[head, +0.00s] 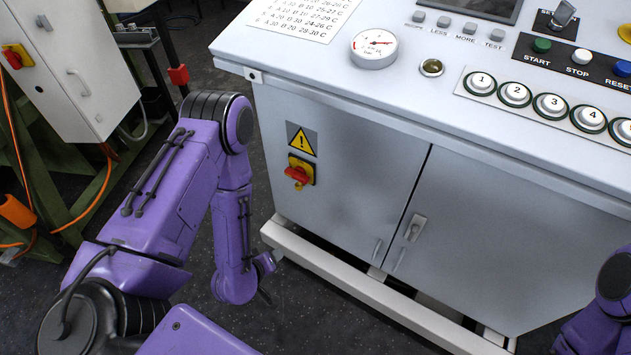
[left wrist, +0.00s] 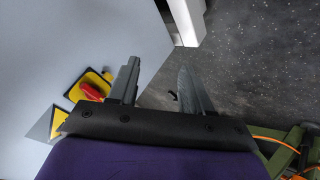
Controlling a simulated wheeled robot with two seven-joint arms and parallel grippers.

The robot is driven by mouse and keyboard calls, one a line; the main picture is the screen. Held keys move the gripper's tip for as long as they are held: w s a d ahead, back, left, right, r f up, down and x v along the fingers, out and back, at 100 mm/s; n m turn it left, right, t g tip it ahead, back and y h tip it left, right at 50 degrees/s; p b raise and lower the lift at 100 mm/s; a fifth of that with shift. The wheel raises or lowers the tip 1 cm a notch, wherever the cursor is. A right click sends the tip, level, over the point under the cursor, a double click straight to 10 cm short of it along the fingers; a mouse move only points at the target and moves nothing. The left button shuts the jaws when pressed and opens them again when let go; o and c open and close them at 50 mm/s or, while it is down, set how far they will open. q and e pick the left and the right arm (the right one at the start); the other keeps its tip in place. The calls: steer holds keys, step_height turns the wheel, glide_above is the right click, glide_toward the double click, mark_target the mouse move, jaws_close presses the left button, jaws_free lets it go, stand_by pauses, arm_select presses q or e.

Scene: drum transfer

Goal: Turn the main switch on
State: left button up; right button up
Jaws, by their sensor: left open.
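The main switch (head: 299,174) is a red rotary handle on a yellow plate, on the left part of the grey cabinet front, under a yellow warning triangle (head: 301,141). Its red handle looks roughly crosswise; its exact setting is hard to tell. In the left wrist view the switch (left wrist: 92,92) is left of the fingers, partly behind the gripper body. My left gripper (left wrist: 160,82) is open and empty, its fingers apart from the switch. In the head view the left gripper (head: 268,284) is low, below and left of the switch. My right gripper is out of view.
A similar red-yellow switch (head: 13,56) is on another cabinet at the far left. The console top (head: 440,90) overhangs the cabinet front. A white base rail (head: 370,290) runs along the floor. Dark floor (head: 215,325) is free before the cabinet. My right arm shows at lower right.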

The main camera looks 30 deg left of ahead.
mark_target(294, 178)
arm_select(q)
steer(key=w+a+r+n+t+h+b, duration=0.1)
steer(key=w+a+n+t+b, duration=0.1)
steer(key=w, duration=0.6)
steer(key=w+a+r+n+t+b, duration=0.1)
steer(key=w+a+n+t+b, duration=0.1)
steer(key=w, duration=0.6)
steer(key=w+a+r+n+t+h+b, duration=0.1)
steer(key=w+a+r+n+t+b, duration=0.1)
steer(key=w+t, duration=0.3)
steer(key=shift+w+a+n+t+h+b, duration=0.2)
steer(key=shift+w+b, duration=0.2)
steer(key=shift+w, duration=0.6)
steer(key=shift+w+a+n+t+h+b, duration=0.15)
steer(key=shift+w+b, duration=0.25)
steer(key=shift+w, duration=0.6)
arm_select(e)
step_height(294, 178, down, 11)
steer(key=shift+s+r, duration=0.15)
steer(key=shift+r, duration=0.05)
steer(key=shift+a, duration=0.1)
arm_select(q)
jaws_close()
